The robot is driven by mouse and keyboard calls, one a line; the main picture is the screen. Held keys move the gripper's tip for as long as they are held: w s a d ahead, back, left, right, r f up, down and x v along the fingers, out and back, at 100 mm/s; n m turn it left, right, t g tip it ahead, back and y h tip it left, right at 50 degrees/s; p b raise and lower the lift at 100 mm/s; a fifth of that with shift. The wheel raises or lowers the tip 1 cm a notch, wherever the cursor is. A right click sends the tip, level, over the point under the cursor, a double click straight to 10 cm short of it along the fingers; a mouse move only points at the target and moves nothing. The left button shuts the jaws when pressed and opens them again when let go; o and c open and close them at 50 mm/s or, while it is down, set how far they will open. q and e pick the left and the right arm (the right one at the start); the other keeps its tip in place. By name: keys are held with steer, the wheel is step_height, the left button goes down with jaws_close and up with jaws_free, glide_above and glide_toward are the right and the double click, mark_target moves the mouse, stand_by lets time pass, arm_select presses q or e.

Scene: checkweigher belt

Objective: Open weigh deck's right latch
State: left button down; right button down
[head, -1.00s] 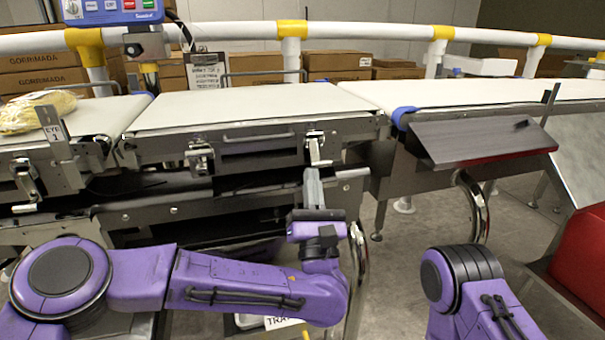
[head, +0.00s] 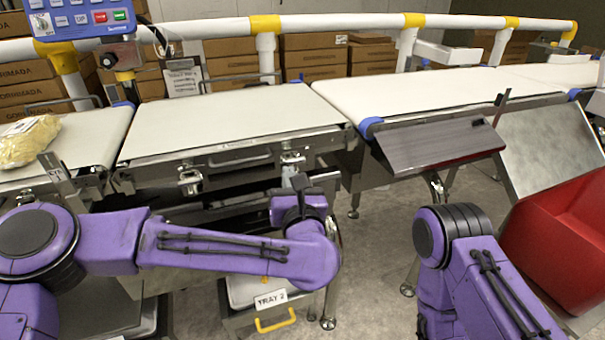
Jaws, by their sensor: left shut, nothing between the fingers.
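The weigh deck (head: 230,120) is the middle belt section, with a pale top and a metal front with a bar handle. Its right latch (head: 292,160) is a small metal clasp at the right of the front. Its left latch (head: 189,182) is a similar clasp further left. My left gripper (head: 299,182) is shut and empty, its fingers pointing up just below the right latch. I cannot tell whether they touch it, and the latch's lower part is partly hidden. My right arm shows at the lower right, but its gripper is out of view.
A bagged yellow product (head: 28,142) lies on the infeed belt at left. A grey sloped plate (head: 440,145) and a red bin (head: 560,225) stand at right. Open floor lies between my arms.

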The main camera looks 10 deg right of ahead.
arm_select(q)
steer(key=shift+a+r, duration=0.1)
steer(key=shift+r, duration=0.15)
arm_select(e)
steer(key=shift+s+d+r, duration=0.15)
steer(key=shift+s+r, duration=0.05)
steer(key=shift+r, duration=0.15)
